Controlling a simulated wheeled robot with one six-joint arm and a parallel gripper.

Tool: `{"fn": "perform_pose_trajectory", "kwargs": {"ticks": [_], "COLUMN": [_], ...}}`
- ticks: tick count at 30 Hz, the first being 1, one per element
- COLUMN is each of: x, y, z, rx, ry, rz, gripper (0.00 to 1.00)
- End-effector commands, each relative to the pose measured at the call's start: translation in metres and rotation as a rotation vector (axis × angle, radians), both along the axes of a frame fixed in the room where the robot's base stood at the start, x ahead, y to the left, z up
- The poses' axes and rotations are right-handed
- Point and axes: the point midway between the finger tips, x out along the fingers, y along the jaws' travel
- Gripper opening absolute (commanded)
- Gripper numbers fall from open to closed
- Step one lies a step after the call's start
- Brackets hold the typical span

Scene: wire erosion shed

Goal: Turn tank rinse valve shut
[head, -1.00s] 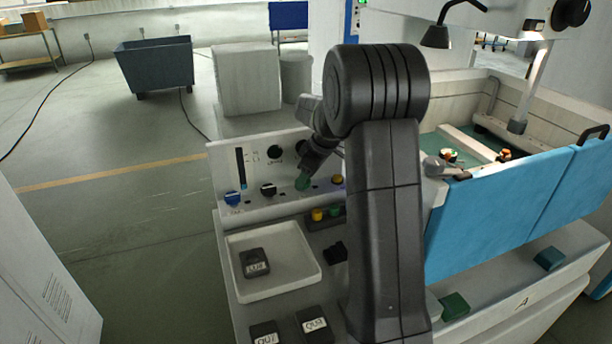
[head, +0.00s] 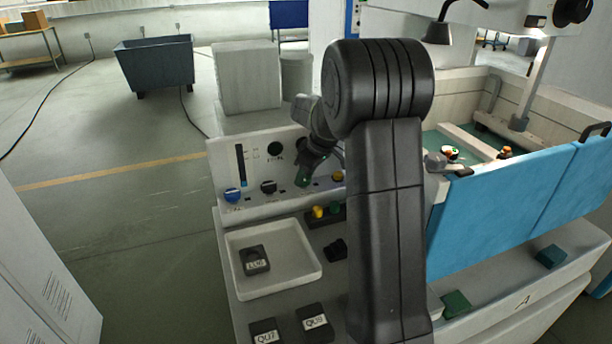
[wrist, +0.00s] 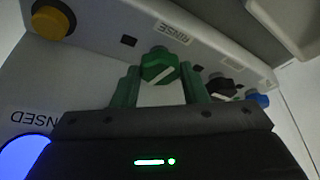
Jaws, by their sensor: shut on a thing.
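The rinse valve is a green knob (wrist: 160,66) with a white pointer line, beside a RINSE label, on the pale panel (wrist: 100,25). In the wrist view my gripper (wrist: 160,85) has one green finger on each side of the knob, shut on it. The pointer line lies at a slant to the fingers. In the head view my gripper (head: 304,180) reaches the panel front, and its fingers and wrist largely hide the knob.
A yellow button (wrist: 52,18), a black knob (wrist: 222,86) and a blue knob (wrist: 258,99) sit along the panel. A lit blue lamp (wrist: 22,160) is near the gripper. A white tray (head: 235,287) lies below the panel. A blue tank door (head: 490,215) stands right.

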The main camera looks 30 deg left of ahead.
Motion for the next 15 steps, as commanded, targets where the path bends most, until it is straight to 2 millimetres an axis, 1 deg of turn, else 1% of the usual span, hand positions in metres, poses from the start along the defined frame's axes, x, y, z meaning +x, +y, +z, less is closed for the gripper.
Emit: {"fn": "perform_pose_trajectory", "kwargs": {"ticks": [15], "x": [-0.0048], "y": [0.0021], "z": [-0.0001], "rx": [0.002], "ry": [-0.003], "rz": [-0.473], "gripper": [0.17]}}
